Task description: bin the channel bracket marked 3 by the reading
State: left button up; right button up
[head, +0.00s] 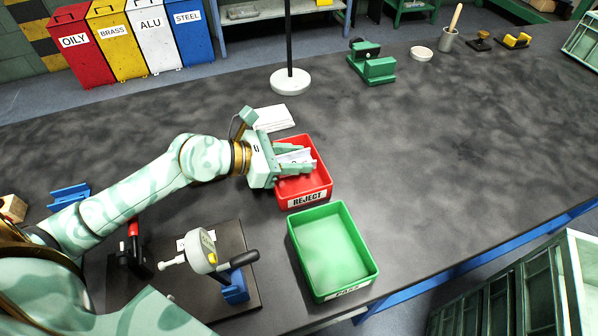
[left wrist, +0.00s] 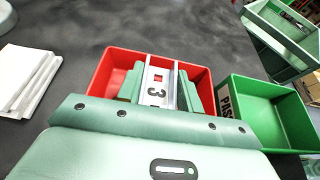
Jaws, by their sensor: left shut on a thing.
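My left gripper (head: 296,162) is shut on a silver channel bracket (left wrist: 158,88) marked 3. It holds the bracket above the red REJECT bin (head: 306,192). The bracket also shows in the head view (head: 294,156), partly hidden by the fingers. In the left wrist view the red bin (left wrist: 112,68) lies behind and below the bracket. The green PASS bin (head: 333,250) stands nearer the front and looks empty; it also shows in the left wrist view (left wrist: 270,112). A dial gauge (head: 202,252) stands on a dark base; its reading is too small to make out. My right gripper is not in view.
A blue channel part (head: 235,285) sits by the gauge, and another blue channel piece (head: 69,195) lies at the left. White papers (head: 274,118) and a pole on a round white base (head: 290,81) stand behind the gripper.

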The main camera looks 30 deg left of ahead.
pick_arm(q)
jog(key=o, duration=1.3)
jog(key=shift+s, duration=0.1)
